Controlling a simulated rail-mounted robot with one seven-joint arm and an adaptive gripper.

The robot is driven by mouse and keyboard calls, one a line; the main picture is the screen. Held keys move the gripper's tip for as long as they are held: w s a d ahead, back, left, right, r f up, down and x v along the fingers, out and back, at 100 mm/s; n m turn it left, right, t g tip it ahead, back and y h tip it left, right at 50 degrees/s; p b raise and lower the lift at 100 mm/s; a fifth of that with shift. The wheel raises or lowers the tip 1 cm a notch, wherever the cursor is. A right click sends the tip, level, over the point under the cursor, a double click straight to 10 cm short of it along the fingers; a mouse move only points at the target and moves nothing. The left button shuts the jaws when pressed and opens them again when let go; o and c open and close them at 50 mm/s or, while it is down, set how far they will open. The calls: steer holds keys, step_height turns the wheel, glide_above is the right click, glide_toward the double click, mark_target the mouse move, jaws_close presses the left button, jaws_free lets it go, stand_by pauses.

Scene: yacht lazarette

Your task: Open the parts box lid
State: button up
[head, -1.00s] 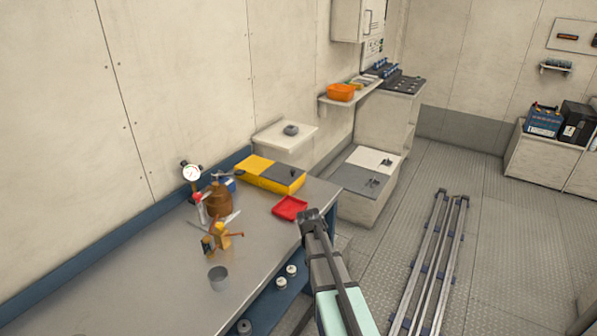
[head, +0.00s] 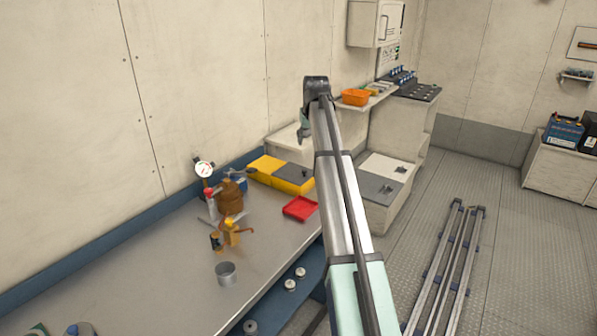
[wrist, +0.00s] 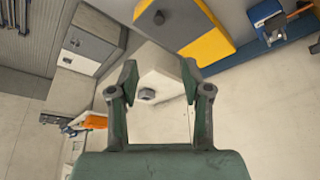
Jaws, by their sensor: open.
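A yellow box (head: 265,169) with a dark grey lid section (head: 293,178) and a small dark knob stands at the bench's far end. It also shows at the top of the wrist view (wrist: 212,47). Behind it is a pale box (head: 283,143), partly hidden by my arm; in the wrist view this pale box (wrist: 160,65) carries a grey knob (wrist: 147,95). No label shows which one is the parts box. My gripper (wrist: 160,82) is open and empty, its fingers framing the pale box in the wrist view. In the head view my gripper (head: 303,132) is raised above the bench end.
A red tray (head: 300,209), a grey cup (head: 226,273), a brown pot (head: 230,197) and a gauge (head: 204,169) stand on the bench (head: 150,280). A low box with a grey and white top (head: 378,187) stands beyond. An orange bin (head: 355,97) is on a shelf.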

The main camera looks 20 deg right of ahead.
mark_target(304, 170)
steer(key=p+x, duration=0.3)
steer(key=x, duration=1.4)
steer(key=shift+f+p, duration=0.2)
steer(key=shift+p, duration=0.15)
jaws_close()
